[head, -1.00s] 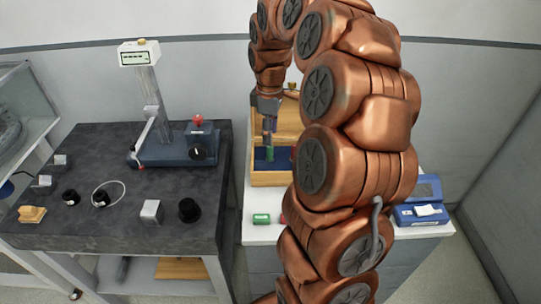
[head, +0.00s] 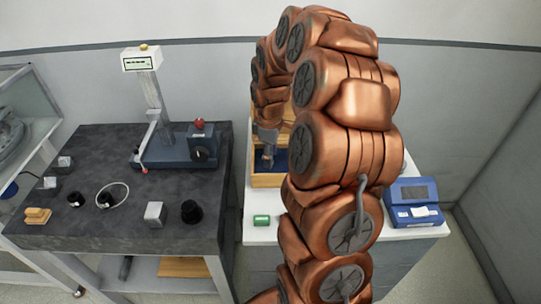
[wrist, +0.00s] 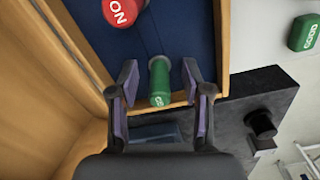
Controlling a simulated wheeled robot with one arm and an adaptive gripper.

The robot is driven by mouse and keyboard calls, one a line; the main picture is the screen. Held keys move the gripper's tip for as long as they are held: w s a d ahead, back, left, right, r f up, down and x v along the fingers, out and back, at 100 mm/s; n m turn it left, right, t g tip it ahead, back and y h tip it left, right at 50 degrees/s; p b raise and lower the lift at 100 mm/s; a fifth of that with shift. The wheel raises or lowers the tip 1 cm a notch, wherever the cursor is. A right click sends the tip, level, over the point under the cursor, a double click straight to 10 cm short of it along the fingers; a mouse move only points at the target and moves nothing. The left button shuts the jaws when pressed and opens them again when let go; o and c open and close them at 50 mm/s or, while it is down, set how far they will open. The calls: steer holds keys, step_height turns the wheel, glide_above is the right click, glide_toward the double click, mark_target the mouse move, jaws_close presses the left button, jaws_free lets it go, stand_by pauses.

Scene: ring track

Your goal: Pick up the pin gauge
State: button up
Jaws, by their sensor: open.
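A green cylinder with white lettering (wrist: 160,82), which appears to be the pin gauge, stands on the dark blue lining of a wooden box (wrist: 235,10). The box (head: 267,181) also shows in the head view. In the wrist view my gripper (wrist: 159,74) is open, with one finger on each side of the green cylinder and a gap on both sides. In the head view my gripper (head: 268,160) is down inside the box and hides the green cylinder. A red cylinder with white letters (wrist: 122,10) is in the same box, farther from the fingers.
A green block (head: 261,220) lies on the white bench (head: 262,234) in front of the box. A blue device (head: 413,200) is at the bench's right. The dark stone table (head: 120,225) on the left holds a gauge stand (head: 180,150) and several small parts.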

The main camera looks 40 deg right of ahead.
jaws_close()
stand_by(0.3)
steer(key=shift+r, duration=0.1)
